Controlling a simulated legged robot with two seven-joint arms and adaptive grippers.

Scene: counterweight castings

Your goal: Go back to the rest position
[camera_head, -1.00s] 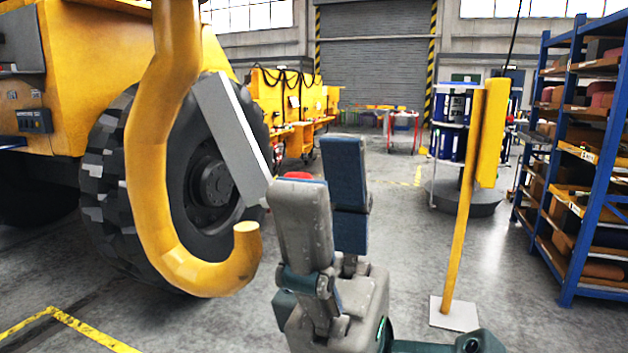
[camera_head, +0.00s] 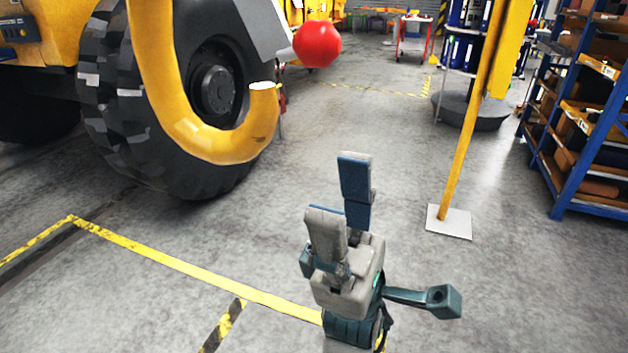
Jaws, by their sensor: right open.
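My right gripper (camera_head: 341,190) is open and empty, low in the middle of the view. Its two blue-padded fingers point up and stand apart, with bare floor behind them. A large yellow hook (camera_head: 203,142) hangs at the upper left, its blunt tip (camera_head: 263,87) turned up. A red ball (camera_head: 317,44) shows beside a slanted grey bar (camera_head: 262,27), up and left of my right gripper and clear of it in the picture. My left gripper is not in view.
A big black tyre (camera_head: 100,100) of a yellow vehicle stands behind the hook. A yellow post (camera_head: 462,150) on a white base plate (camera_head: 449,221) and a blue shelf rack (camera_head: 566,188) stand at the right. Yellow tape (camera_head: 190,269) marks the floor. The middle floor is clear.

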